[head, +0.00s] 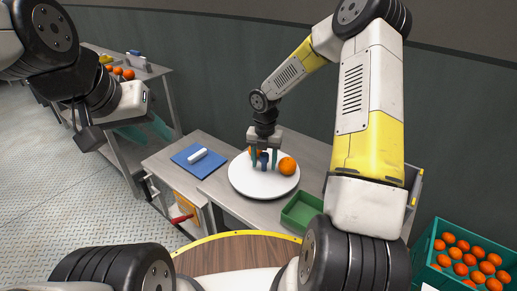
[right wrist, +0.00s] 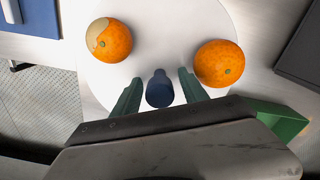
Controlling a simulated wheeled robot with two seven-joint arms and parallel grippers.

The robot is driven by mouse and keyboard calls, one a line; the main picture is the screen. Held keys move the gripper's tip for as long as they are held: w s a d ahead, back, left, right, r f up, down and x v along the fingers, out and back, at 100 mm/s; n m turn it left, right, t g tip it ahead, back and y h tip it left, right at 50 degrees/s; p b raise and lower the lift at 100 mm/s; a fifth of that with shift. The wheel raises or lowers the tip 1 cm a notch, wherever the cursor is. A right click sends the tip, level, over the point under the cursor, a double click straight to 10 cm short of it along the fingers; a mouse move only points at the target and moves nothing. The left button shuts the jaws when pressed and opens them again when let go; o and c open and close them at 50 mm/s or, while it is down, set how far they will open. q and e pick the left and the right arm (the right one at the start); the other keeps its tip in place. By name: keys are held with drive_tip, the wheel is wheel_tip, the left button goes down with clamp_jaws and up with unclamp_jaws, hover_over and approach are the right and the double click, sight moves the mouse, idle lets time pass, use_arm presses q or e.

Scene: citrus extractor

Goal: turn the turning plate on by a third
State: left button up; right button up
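The turning plate (head: 240,181) is a white round disc on the grey table; it also shows in the right wrist view (right wrist: 150,25). A dark blue peg (right wrist: 160,90) stands on it between two oranges. One orange (right wrist: 109,40) has a pale patch; the other orange (right wrist: 220,63) looks plain and also shows in the head view (head: 287,166). My right gripper (right wrist: 160,92) is open over the plate, its green fingers on either side of the peg with a gap on each side. My left gripper (head: 146,131) is away to the left, open and empty.
A blue mat (head: 185,158) with a white-handled item (head: 198,155) lies left of the plate. A green tray (head: 300,210) sits close on its right. A crate of oranges (head: 465,262) stands at lower right. Another table with oranges (head: 125,73) is at back left.

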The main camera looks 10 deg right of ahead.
drive_tip(key=shift+r, duration=3.9)
